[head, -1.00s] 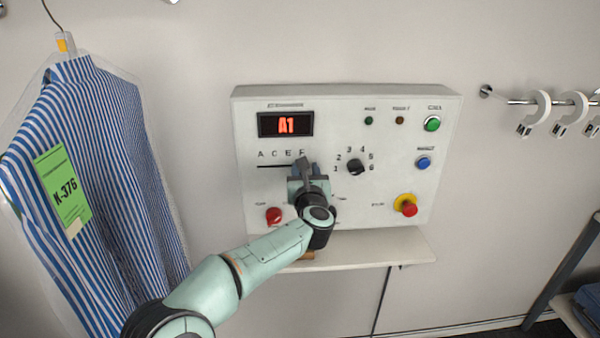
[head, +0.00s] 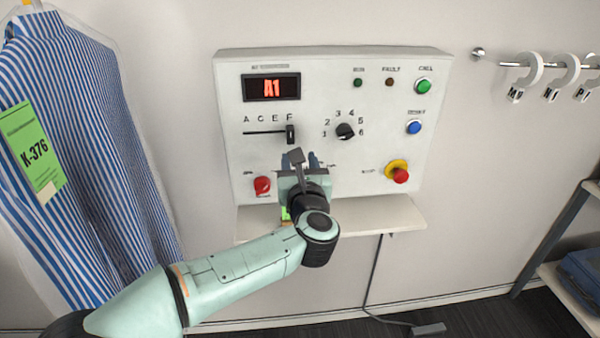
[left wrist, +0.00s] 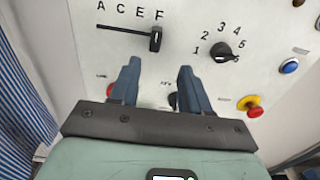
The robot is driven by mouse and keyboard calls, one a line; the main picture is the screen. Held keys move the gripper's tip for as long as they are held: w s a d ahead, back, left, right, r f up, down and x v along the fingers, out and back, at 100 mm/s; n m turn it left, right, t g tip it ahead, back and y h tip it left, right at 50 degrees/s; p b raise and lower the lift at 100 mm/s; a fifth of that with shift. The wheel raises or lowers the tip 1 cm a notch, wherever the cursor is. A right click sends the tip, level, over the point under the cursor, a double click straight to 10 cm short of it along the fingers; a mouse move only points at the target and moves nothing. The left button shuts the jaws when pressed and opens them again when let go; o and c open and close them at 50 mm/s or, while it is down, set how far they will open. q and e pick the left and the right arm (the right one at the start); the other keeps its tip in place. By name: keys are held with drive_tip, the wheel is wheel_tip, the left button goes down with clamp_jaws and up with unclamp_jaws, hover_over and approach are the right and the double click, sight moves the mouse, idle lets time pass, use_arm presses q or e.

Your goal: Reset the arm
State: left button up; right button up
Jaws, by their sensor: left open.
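My left arm reaches in from the lower left in the head view. Its gripper (head: 300,160) is in front of the lower middle of a white control panel (head: 400,70). In the left wrist view the gripper (left wrist: 158,82) has its two blue-grey fingers apart with nothing between them. A slider knob (head: 290,134) stands at the F end of its slot, above the gripper. A black rotary dial (head: 345,131) marked 1 to 6 is to the right of it. The area of panel behind the fingers is partly hidden. My right gripper is not in view.
The panel has a red display (head: 271,88) reading A1, a red knob (head: 262,186), green (head: 424,86) and blue (head: 414,127) buttons and a red mushroom button (head: 397,172). A shelf (head: 375,214) juts out below. A striped shirt (head: 85,150) hangs at left.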

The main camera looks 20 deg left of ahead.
use_arm(q)
drive_tip(key=shift+s+d, duration=0.35)
drive_tip(key=shift+s, duration=0.3)
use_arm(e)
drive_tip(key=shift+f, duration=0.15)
